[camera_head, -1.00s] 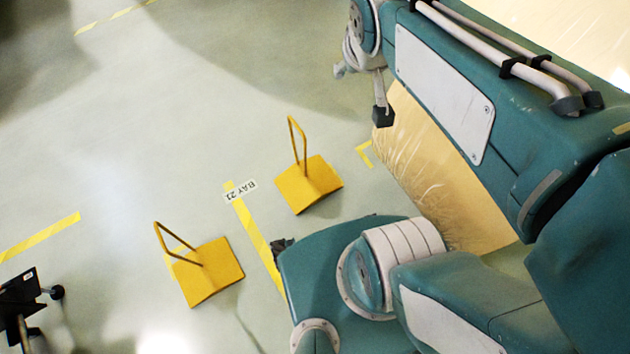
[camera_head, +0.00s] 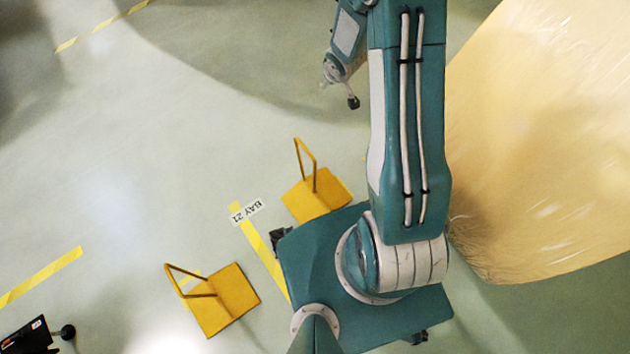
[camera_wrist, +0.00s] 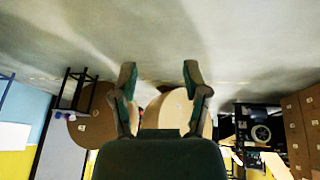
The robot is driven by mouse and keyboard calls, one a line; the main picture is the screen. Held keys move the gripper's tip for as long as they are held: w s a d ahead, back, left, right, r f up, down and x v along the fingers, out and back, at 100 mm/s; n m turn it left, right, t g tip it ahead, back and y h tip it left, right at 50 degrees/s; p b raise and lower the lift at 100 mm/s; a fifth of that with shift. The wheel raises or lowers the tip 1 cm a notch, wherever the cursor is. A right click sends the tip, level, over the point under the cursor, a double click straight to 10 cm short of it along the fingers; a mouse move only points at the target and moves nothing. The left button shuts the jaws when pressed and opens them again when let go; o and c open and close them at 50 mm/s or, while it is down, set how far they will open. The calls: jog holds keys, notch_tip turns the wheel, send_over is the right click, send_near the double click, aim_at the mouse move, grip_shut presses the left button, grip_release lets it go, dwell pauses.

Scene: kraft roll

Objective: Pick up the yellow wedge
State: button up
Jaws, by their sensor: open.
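Two yellow wedges, each with a looped handle, are on the floor in the head view. One wedge (camera_head: 325,198) lies just right of the BAY 21 label, close to my base. The other wedge (camera_head: 226,303) lies lower left, across the yellow floor line. My gripper (camera_wrist: 160,72) is open in the wrist view, with its two fingers apart and nothing between them. In the head view the far end of my arm is up at the top, beyond both wedges. I cannot make out a wedge in the wrist view.
A large tan kraft roll (camera_head: 545,170) stands right of my arm. A black stand (camera_head: 28,338) is at the lower left. The wrist view shows round rolls (camera_wrist: 90,120) and stacked brown boxes (camera_wrist: 300,130) in the distance.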

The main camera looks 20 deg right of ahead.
notch_tip(320, 180, down, 13)
jog(key=s+a+y, duration=0.2)
jog(key=g+y, duration=0.1)
jog(key=y, duration=0.1)
send_near(312, 156)
jog(key=shift+n, duration=0.4)
jog(key=x, duration=0.5)
jog(key=shift+w+a+r, duration=0.1)
jog(key=shift+w, duration=0.25)
jog(key=shift+s+x, duration=0.15)
jog(key=shift+x, duration=1.35)
jog(key=shift+s+x, duration=0.1)
jog(key=shift+x, duration=1.4)
grip_shut()
